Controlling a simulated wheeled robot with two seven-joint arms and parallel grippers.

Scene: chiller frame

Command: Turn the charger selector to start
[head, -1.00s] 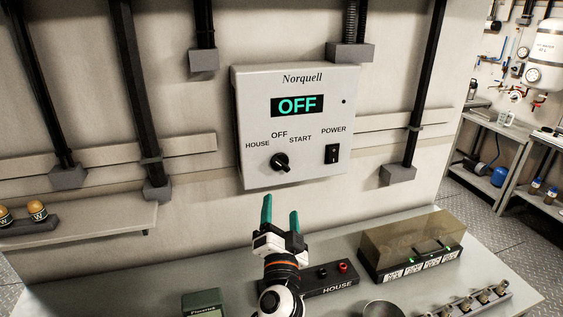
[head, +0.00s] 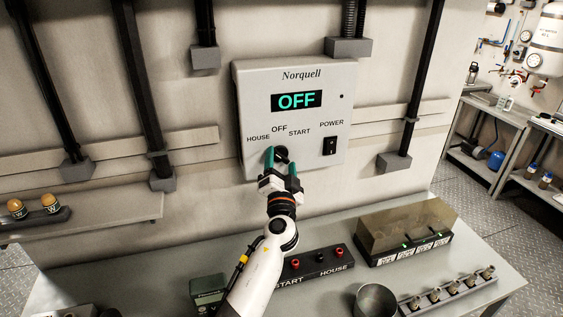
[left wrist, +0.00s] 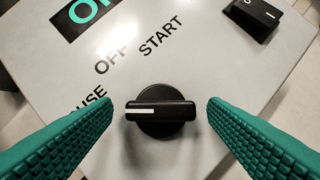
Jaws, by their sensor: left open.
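The charger panel (head: 296,88) is a pale box on the wall, and its display (head: 297,100) reads OFF. The selector (head: 281,153) is a black knob under the labels HOUSE, OFF and START, partly hidden by my gripper. In the left wrist view the knob (left wrist: 161,112) shows a white line pointing left, toward the partly cut-off HOUSE label. My left gripper (head: 281,164) is open at the knob. Its green fingers (left wrist: 160,125) stand on either side of it, with a gap on each side. My right gripper is not in view.
A black power switch (head: 330,145) is right of the knob. Below, the bench holds a START/HOUSE terminal block (head: 320,262), a clear-lidded box (head: 405,232), a metal bowl (head: 376,301) and a row of fittings (head: 450,292).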

